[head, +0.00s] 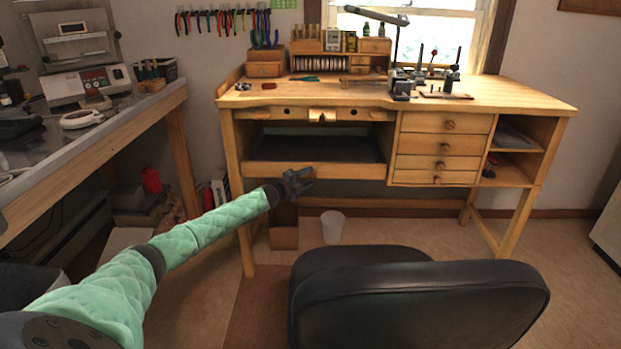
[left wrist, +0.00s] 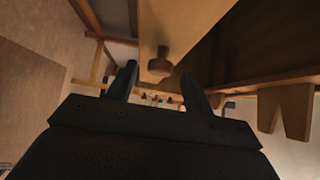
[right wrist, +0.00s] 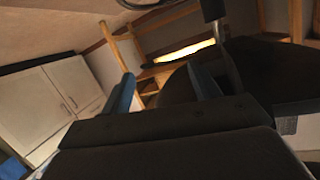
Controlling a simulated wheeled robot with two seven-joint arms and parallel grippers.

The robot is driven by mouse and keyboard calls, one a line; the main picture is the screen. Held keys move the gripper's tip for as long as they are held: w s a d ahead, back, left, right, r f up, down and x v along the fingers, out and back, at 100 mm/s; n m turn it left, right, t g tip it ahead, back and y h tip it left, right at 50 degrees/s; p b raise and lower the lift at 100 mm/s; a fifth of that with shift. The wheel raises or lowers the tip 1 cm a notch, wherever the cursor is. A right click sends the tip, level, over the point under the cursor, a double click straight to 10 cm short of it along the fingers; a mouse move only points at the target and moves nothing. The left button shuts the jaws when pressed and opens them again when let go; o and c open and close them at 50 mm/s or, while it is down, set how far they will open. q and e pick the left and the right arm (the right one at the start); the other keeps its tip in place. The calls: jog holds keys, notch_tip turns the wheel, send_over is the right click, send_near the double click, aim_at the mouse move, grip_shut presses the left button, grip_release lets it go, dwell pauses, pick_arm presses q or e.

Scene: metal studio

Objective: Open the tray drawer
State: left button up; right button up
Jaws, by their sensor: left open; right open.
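The tray drawer (head: 345,171) is the wide wooden front under the middle of the workbench, with a dark tray surface (head: 315,147) behind it. My left gripper (head: 300,180) is at the lower left part of this front and hides a bit of it. In the left wrist view, a round wooden knob (left wrist: 160,65) on a wooden front (left wrist: 180,22) shows between the open fingers of the left gripper (left wrist: 158,80). I cannot tell whether they touch the knob. My right gripper (right wrist: 160,82) shows only in its wrist view, open and empty.
A black chair (head: 410,290) stands in front of the bench. Small drawers (head: 425,143) are right of the tray. A side table (head: 140,115) stands at the left. A white bin (head: 333,227) is on the floor below. A notched wooden bench pin (left wrist: 286,110) shows in the left wrist view.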

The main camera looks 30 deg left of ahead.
pick_arm(q)
jog(key=shift+x, duration=0.9)
pick_arm(e)
jog(key=shift+w+r, duration=0.25)
jog(key=shift+r, duration=0.45)
pick_arm(q)
grip_shut()
pick_arm(e)
jog(key=shift+w+r, duration=0.15)
